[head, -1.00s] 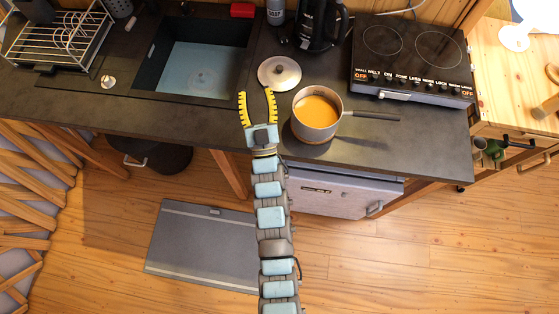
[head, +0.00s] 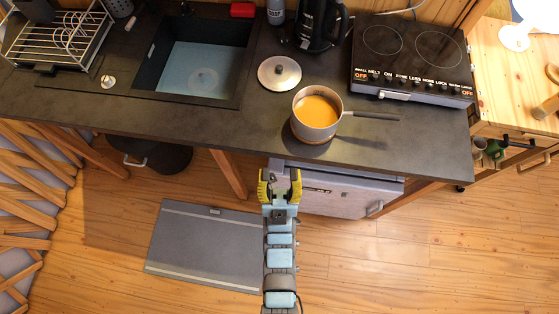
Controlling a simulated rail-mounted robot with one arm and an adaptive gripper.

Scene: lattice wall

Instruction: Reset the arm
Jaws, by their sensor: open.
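My gripper (head: 280,176) is open and empty, with yellow-edged fingers. It is in front of the counter's front edge, over the upper part of the small fridge's front (head: 335,190) in the picture. My arm runs down from it to the bottom of the head view. The gripper is apart from the pot (head: 316,127), which stands on the counter with orange contents and its handle to the right. A round metal lid (head: 279,73) lies on the counter behind the pot.
The dark counter (head: 190,120) holds a sink (head: 195,70), a dish rack (head: 70,40), a black kettle (head: 320,25) and a two-ring hob (head: 412,55). A grey mat or panel (head: 205,245) lies on the wooden floor (head: 420,255). The floor at right is clear.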

